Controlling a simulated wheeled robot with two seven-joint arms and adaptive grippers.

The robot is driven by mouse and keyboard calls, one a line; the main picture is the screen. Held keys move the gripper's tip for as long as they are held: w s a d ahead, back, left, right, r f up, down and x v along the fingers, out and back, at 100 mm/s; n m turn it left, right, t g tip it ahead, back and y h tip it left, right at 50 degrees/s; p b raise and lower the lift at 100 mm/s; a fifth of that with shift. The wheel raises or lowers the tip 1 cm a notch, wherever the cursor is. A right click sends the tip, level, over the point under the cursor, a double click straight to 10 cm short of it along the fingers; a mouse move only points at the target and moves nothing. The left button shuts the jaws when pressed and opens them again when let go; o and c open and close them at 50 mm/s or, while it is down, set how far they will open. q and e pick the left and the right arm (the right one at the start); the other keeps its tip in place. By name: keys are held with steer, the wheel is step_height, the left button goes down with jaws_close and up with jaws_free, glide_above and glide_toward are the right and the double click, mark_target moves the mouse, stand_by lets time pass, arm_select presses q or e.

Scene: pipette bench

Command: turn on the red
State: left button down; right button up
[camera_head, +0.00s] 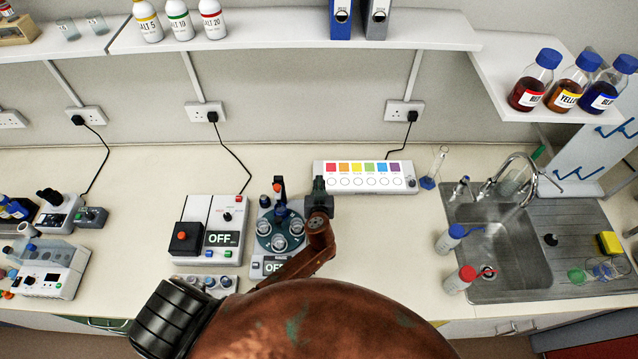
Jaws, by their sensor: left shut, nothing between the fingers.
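A white panel (402,167) lies at the back of the bench with a row of coloured squares, and a pale round spot under each. The red square (331,168) is at its left end, and the round spot (331,182) under it looks pale and unlit. My left gripper (319,186) is shut and empty. Its dark tip is at the panel's lower left corner, just left of the spot under red. I cannot tell whether it touches the panel. My brown arm hides the bench in front. My right gripper is not in view.
Left of my gripper stand a round tube device (281,237) and a white unit (221,213) with a black knob, both reading OFF. A glass cylinder (437,163) is right of the panel, before the sink (500,262). Bench right of my gripper is clear.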

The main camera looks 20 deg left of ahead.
arm_select(q)
steer(key=f+b+v, duration=0.1)
steer(key=b+v, duration=0.2)
steer(key=v, duration=0.7)
steer(key=shift+s+d, duration=0.25)
steer(key=shift+s, duration=0.1)
steer(key=shift+f, duration=0.1)
steer(key=shift+d, duration=0.1)
